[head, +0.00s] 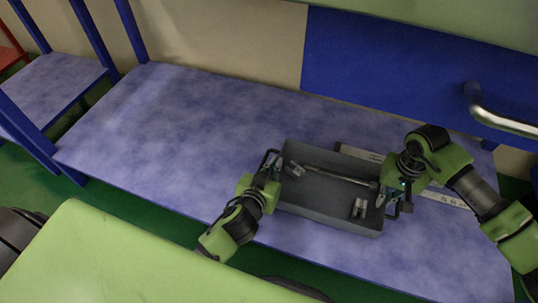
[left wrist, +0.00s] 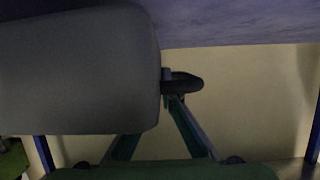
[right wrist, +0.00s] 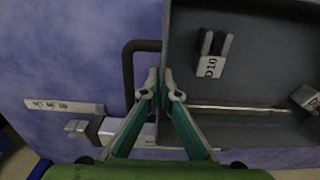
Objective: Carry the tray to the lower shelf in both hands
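The grey open tray (head: 335,211) is at the front of the blue-purple shelf; I cannot tell whether it rests there or is slightly raised. It looks roughly level and holds several small grey pieces and a long rod (head: 340,175). My left gripper (head: 275,167) is at its left end. In the left wrist view a grey surface of the tray (left wrist: 75,70) hides one finger, and the black handle (left wrist: 184,82) shows beside it. My right gripper (head: 396,190) is at the right end; in the right wrist view its fingers (right wrist: 161,83) pinch the end wall beside the black handle (right wrist: 128,75).
The shelf (head: 190,130) is clear to the left of the tray. A white label strip (head: 445,197) lies behind and right of the tray. A blue panel and metal bar (head: 500,123) stand at the back right. A light-green surface (head: 100,255) fills the front left.

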